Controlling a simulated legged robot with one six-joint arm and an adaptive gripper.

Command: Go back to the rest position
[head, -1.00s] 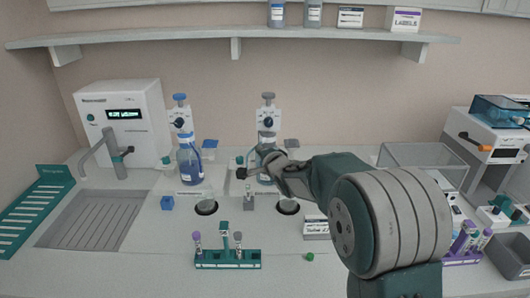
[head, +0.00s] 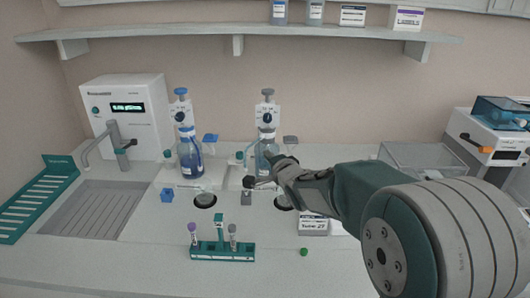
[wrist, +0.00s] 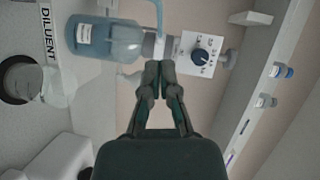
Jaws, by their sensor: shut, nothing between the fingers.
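My gripper (head: 251,182) is shut and empty in the head view, above the counter in front of the right dispenser bottle (head: 267,158). My arm reaches in from the right and partly hides that bottle. In the wrist view my gripper (wrist: 161,66) shows its two fingers together. Their tips lie close to the neck of a blue-liquid bottle (wrist: 108,37) in the picture; I cannot tell whether they touch it. A white dispenser head with a dark dial (wrist: 200,56) is just right of the tips.
The left dispenser bottle (head: 190,158) stands near a sink (head: 85,210). A clear bin (head: 420,158) is at the right. A shelf (head: 180,33) runs above.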

